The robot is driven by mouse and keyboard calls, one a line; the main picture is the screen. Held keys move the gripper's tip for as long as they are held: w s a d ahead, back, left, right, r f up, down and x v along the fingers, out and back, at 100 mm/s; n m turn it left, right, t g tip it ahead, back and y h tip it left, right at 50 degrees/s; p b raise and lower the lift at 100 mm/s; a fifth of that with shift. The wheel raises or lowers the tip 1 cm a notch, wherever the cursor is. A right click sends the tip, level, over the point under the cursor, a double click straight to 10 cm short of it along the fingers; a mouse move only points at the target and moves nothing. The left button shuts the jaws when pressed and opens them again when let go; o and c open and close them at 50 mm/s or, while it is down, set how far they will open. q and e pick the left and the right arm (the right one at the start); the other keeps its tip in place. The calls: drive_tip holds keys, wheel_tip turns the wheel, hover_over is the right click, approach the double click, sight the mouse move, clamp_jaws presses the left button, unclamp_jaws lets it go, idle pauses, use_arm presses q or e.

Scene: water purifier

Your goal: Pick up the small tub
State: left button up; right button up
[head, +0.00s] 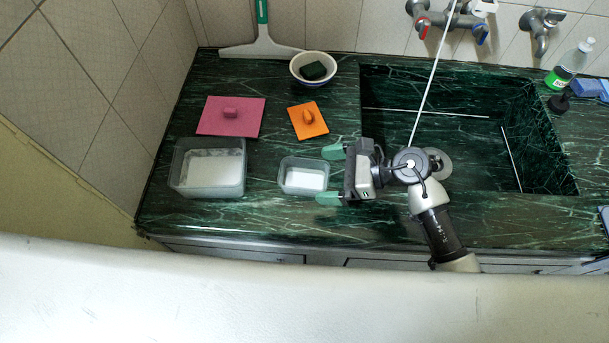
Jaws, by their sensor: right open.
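The small tub (303,178) is a clear, open container with white contents. It stands on the green marble counter, left of the sink. My right gripper (329,175) is open, with its two green fingertips pointing left. One fingertip is beyond the tub's far right corner and the other is near its front right corner. The tub's right side lies close to the gap between the fingers. I cannot tell whether a finger touches it. My left gripper is not in view.
A larger clear tub (208,168) with white contents stands to the left. A pink lid (231,117) and an orange lid (308,121) lie behind the tubs. A white bowl (314,69) with a dark sponge sits farther back. The sink (450,155) opens on the right.

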sight(311, 184)
drive_tip(key=x, duration=0.1)
drive_tip(key=p+x, duration=0.1)
drive_tip(key=x, duration=0.1)
drive_tip(key=shift+w+a+r, duration=0.2)
drive_tip(key=shift+a+r, duration=0.05)
drive_tip(key=shift+a, duration=0.15)
drive_tip(key=shift+a+f, duration=0.15)
drive_tip(key=c, duration=1)
drive_tip(key=shift+r+b, duration=0.4)
drive_tip(key=shift+r, duration=1.55)
drive_tip(key=shift+s+d+r+b, duration=0.4)
drive_tip(key=shift+s+d+r, duration=0.75)
drive_tip(key=shift+d, duration=0.5)
drive_tip(key=shift+s+d+r+b, duration=0.35)
drive_tip(key=shift+s+d+r, duration=0.75)
drive_tip(key=shift+d, duration=0.55)
drive_tip(key=shift+s+d+r+b, duration=0.4)
drive_tip(key=shift+s+d+r, duration=0.5)
drive_tip(key=shift+d+r, duration=0.6)
